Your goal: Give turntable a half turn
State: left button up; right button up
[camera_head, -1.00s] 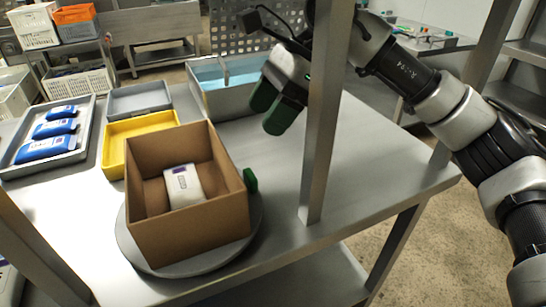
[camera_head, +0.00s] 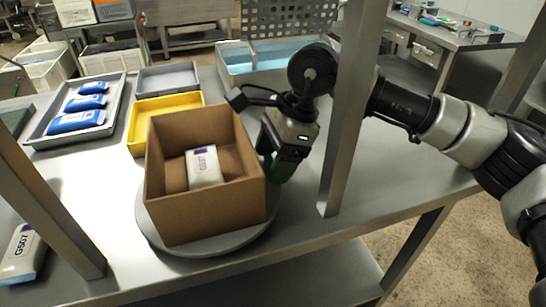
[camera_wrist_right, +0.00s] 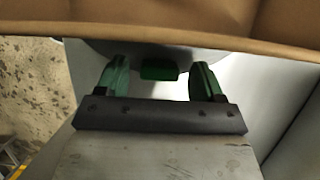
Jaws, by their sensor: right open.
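The turntable (camera_head: 230,245) is a round grey disc on the steel table. An open cardboard box (camera_head: 207,210) stands on it, holding a white pouch (camera_head: 204,166). My right gripper (camera_head: 273,165) is low at the box's right side, pointing down. In the right wrist view its two green fingers (camera_wrist_right: 159,68) are apart, with a small green tab (camera_wrist_right: 160,69) between them at the turntable's edge. Gaps show on both sides of the tab. The tab is hidden in the head view. My left gripper is out of view.
A steel post (camera_head: 347,130) stands just right of my right gripper, in front of my arm. A yellow tray (camera_head: 140,142), a grey tray (camera_head: 168,80) and a tray of blue pouches (camera_head: 48,140) lie left and behind. A blue-lined basin (camera_head: 235,62) stands behind.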

jog(key=shift+f, duration=0.1)
grip_shut()
dwell(0.4)
